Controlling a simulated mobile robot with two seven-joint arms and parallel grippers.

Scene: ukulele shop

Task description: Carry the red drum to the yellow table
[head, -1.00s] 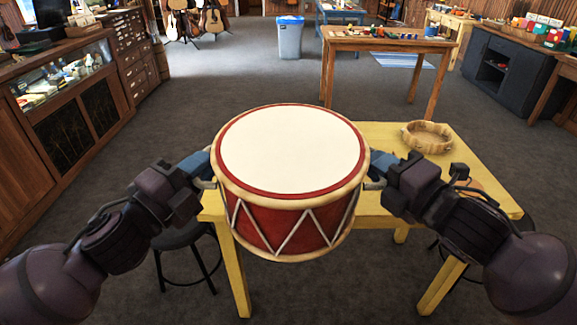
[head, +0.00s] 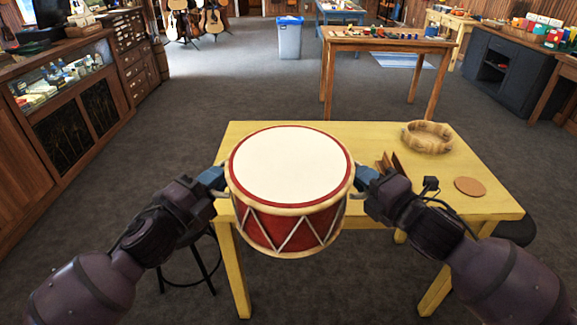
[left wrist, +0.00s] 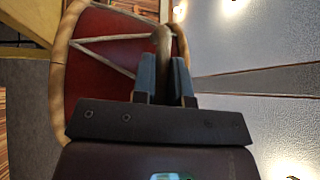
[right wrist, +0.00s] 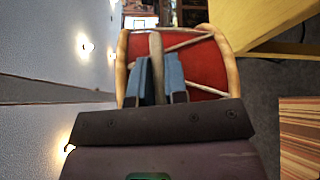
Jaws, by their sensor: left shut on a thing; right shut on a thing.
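The red drum (head: 270,230), with a white top and pale zigzag cords, hangs level between my two grippers. In the head view it covers part of the front edge of the yellow table (head: 480,205); I cannot tell whether it touches the table. My left gripper (head: 217,180) is shut on a handle at the drum's left side, and the left wrist view shows the blue fingers (left wrist: 165,78) around it. My right gripper (head: 363,181) is shut on the opposite handle, also seen between the fingers in the right wrist view (right wrist: 158,80).
A tambourine (head: 428,138), a round brown coaster (head: 470,186) and a small brown upright object (head: 390,162) are on the table's right part. The table's back left is bare. A dark stool (head: 188,238) stands by the left front leg.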

